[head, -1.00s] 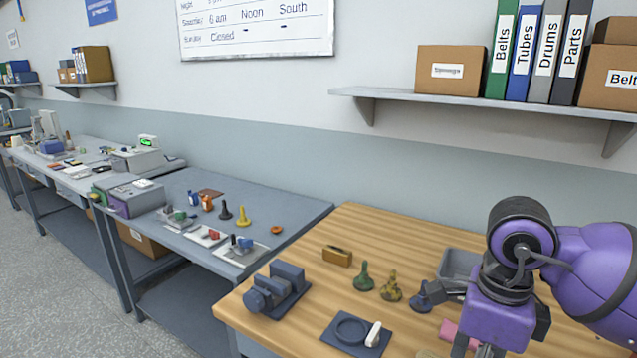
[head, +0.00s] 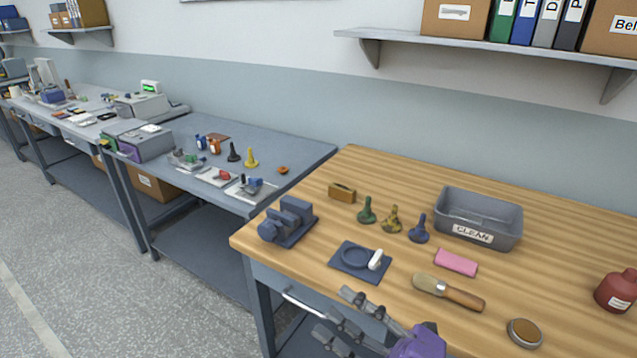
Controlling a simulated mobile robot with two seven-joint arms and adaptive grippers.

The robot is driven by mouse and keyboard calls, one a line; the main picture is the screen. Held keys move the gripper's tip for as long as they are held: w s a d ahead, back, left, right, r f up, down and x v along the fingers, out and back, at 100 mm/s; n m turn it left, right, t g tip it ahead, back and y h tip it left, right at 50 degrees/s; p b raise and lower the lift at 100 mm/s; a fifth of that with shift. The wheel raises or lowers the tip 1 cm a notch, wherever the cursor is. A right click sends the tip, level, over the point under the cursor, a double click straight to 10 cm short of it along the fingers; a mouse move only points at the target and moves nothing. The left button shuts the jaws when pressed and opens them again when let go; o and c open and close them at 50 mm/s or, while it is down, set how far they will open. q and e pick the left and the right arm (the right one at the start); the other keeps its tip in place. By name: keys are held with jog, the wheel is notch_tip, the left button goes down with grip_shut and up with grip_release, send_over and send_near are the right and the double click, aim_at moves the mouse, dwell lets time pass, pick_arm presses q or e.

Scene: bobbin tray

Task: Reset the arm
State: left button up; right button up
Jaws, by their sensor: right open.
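My right gripper (head: 334,314) is at the bottom middle of the head view, with its purple wrist below and to the right of it. Its grey fingers point left and stand apart, with nothing between them. It appears in front of the front edge of the wooden table (head: 570,225), overlapping the drawer front. The rest of my right arm is cut off by the bottom edge. My left gripper is not in view.
The table holds a grey CLEAN bin (head: 478,218), a pink block (head: 456,262), a brush (head: 448,292), a round tin (head: 524,332), a red bottle (head: 616,290), a dark blue plate (head: 361,262), a blue clamp-like device (head: 287,222) and several small bobbin-like pieces (head: 392,219).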

jog(key=s+d+f+m+t+h, duration=0.1)
jog(key=d+f+m+t+h, duration=0.1)
jog(key=d+f+m+h, duration=0.5)
jog(key=d+f+m+t+h, duration=0.35)
jog(key=f+m+h, duration=0.25)
jog(key=f+m, duration=0.4)
jog(key=s+d+f+m+g+h, duration=0.2)
jog(key=s+f+m+g, duration=0.1)
jog(key=s+f, duration=0.5)
jog(key=s+d+f+m+g+h, duration=0.2)
jog(key=s+d+f+m+g, duration=0.1)
jog(key=s+f, duration=0.6)
jog(key=shift+s+m+g+p, duration=0.25)
jog(key=shift+m+g+p, duration=0.15)
jog(key=shift+m+g, duration=0.55)
